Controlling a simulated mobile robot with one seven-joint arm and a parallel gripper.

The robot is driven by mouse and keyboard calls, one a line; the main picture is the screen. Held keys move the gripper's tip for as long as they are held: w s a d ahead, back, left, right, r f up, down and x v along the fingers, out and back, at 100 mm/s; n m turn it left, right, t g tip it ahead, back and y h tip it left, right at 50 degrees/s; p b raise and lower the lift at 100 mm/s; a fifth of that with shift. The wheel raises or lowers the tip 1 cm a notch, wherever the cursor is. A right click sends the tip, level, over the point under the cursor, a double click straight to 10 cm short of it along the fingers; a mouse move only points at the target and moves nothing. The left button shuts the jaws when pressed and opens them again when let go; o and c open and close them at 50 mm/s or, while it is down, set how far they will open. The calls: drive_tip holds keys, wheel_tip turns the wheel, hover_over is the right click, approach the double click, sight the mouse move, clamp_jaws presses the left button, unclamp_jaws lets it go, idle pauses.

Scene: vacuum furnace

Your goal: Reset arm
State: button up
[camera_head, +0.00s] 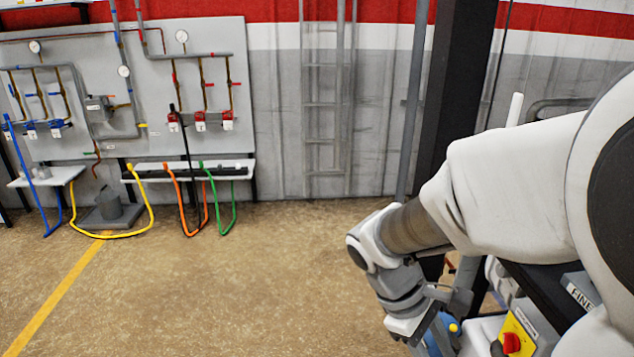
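My white and grey arm comes in from the right edge and bends down at the wrist. My gripper (424,322) is low in the picture, right of the middle, beside a blue and white part (438,338). Its fingers are small and partly hidden, so I cannot tell whether they are open or shut, or whether they touch anything.
Equipment with a yellow panel and red knob (511,343) is at the lower right, near my arm. A dark post (452,85) rises behind. A grey valve panel (155,95) with coloured hoses stands at the back left. The brown floor (230,285) is clear at left and middle.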

drive_tip(key=s+a+r+m+t+y, duration=0.2)
drive_tip(key=r+m+t+y, duration=0.1)
drive_tip(key=r, duration=0.3)
drive_tip(key=s+a+r+m+t+y, duration=0.2)
drive_tip(key=r+m+t, duration=0.2)
drive_tip(key=r+m, duration=0.1)
drive_tip(key=shift+a+r+m+t+y, duration=0.15)
drive_tip(key=shift+r+m+t+y, duration=0.25)
drive_tip(key=shift+m, duration=0.1)
idle(0.3)
